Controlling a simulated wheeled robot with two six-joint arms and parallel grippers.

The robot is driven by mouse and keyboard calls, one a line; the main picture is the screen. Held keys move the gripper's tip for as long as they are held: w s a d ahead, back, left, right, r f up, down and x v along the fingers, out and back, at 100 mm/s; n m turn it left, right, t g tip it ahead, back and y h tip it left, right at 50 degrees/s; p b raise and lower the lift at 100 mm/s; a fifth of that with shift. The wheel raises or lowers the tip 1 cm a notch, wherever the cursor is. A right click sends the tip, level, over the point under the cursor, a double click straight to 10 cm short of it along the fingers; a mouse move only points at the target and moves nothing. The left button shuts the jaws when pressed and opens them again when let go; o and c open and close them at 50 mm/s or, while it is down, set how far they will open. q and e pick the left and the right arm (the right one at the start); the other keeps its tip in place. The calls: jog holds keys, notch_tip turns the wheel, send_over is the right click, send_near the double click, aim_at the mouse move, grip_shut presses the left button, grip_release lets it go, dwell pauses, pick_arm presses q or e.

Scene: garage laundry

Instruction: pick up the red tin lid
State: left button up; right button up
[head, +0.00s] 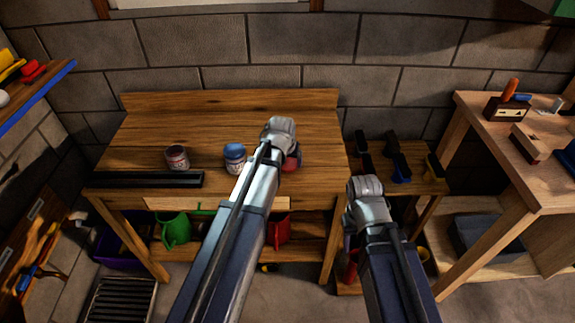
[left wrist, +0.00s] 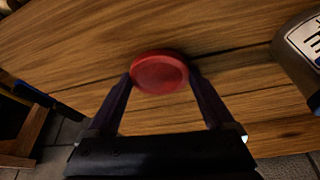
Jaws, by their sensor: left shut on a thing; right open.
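The red tin lid (left wrist: 159,72) is a round disc between the two fingertips of my left gripper (left wrist: 162,82), which is shut on it. In the head view the lid (head: 292,163) shows partly behind my left gripper (head: 284,150), over the right part of the wooden workbench (head: 140,135). I cannot tell whether the lid touches the bench top. My right gripper (head: 364,205) is right of the bench front; its fingers are mostly hidden, and it appears empty.
A blue-topped tin (head: 235,154) stands left of my left gripper, and a tin with a dark red top (head: 177,158) stands further left. A black bar (head: 145,179) lies along the front edge. Green (head: 174,230) and red (head: 280,228) containers sit on the lower shelf.

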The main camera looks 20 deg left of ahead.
aim_at(287, 164)
pick_arm(q)
jog(key=c, duration=0.3)
jog(key=shift+r, duration=0.15)
notch_tip(287, 164, up, 10)
jog(key=p, duration=1)
jog(key=shift+a, duration=0.1)
